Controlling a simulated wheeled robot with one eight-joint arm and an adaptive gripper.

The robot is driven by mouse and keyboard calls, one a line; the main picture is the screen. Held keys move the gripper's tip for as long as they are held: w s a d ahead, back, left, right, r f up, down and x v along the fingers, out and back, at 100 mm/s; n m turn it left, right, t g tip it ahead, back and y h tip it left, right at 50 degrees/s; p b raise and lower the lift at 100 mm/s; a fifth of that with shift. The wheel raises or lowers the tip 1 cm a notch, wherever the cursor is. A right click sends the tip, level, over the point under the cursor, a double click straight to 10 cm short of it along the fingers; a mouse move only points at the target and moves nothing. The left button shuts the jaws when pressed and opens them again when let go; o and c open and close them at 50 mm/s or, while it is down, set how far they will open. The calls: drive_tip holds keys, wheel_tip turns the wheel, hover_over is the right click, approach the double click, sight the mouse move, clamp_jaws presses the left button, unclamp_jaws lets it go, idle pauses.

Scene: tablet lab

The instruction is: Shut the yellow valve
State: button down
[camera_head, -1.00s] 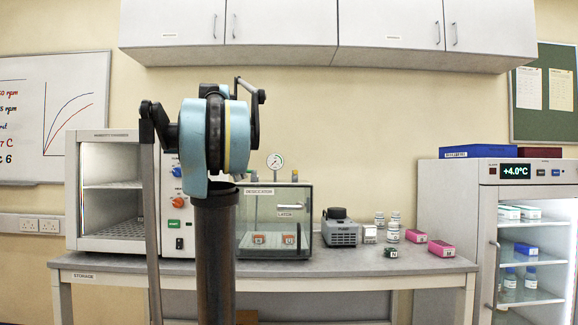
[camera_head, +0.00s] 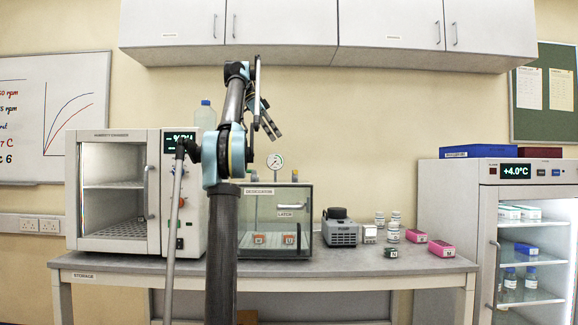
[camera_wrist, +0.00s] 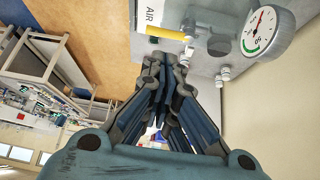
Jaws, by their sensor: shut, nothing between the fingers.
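The yellow valve handle (camera_wrist: 168,33) shows in the wrist view as a short yellow lever, beside a white "AIR" label and left of a round pressure gauge (camera_wrist: 268,32). My gripper (camera_wrist: 167,60) is shut and empty, its fingertips pointing towards the lever; whether they touch it I cannot tell. In the head view my gripper (camera_head: 272,128) is raised above the glass-fronted desiccator (camera_head: 275,220), tilted down to the right near the gauge (camera_head: 274,161).
A humidity chamber (camera_head: 112,190) stands left of the desiccator, with a bottle (camera_head: 205,116) on top. A grey device (camera_head: 339,230), small bottles and pink boxes (camera_head: 440,248) stand to the right. Wall cabinets (camera_head: 285,28) hang above. A fridge (camera_head: 487,190) stands at far right.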

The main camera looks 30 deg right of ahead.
approach(295, 172)
drive_tip(key=d+f, duration=0.1)
drive_tip(key=d, duration=0.1)
drive_tip(key=d+f, duration=0.3)
drive_tip(key=shift+w+d+f, duration=0.2)
drive_tip(key=shift+w+d, duration=0.15)
drive_tip(key=shift+d, duration=0.05)
drive_tip(key=shift+a, duration=0.15)
drive_tip(key=shift+n, duration=0.3)
